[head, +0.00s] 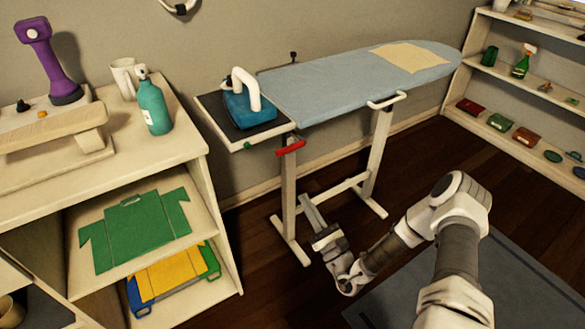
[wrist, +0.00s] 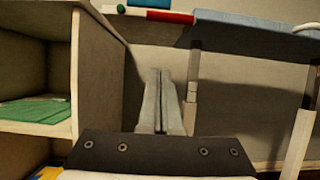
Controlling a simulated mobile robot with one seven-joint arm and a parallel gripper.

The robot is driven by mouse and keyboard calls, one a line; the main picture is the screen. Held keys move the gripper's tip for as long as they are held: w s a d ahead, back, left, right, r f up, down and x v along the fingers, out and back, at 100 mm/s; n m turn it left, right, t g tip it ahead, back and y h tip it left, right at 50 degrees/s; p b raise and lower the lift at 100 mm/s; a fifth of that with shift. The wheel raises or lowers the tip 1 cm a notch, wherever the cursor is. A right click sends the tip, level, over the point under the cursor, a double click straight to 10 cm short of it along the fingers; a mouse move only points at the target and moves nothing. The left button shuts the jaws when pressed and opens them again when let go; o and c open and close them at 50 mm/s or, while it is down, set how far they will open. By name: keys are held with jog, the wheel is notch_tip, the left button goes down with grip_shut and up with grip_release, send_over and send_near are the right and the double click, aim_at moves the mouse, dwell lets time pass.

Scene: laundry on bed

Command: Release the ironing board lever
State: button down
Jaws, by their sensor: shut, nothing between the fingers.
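The ironing board (head: 360,80) has a light blue cover and stands on pale legs. A red lever (head: 290,148) sticks out under its left end, just below the iron rest. In the wrist view the red lever (wrist: 169,17) shows at the top edge, above and beyond my fingers. My gripper (head: 305,202) is low beside the left leg, below the lever and apart from it. Its two grey fingers (wrist: 161,75) are together and hold nothing. Whether they touch the leg is unclear.
A blue iron (head: 236,106) stands on the rest. A shelf unit (head: 215,190) with folded clothes, a teal bottle (head: 154,106) and a mug is at left. Shelves (head: 495,75) stand at right. A white handle (head: 386,101) sits on the board's near edge.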

jog(key=w+a+r+b, duration=0.2)
jog(key=w+a+r, duration=0.2)
jog(key=w+r, duration=0.2)
jog(key=shift+w+a+r, duration=0.35)
jog(key=shift+w+r, duration=0.05)
jog(key=shift+r, duration=0.7)
jog(key=shift+r, duration=0.15)
jog(key=shift+m, duration=0.4)
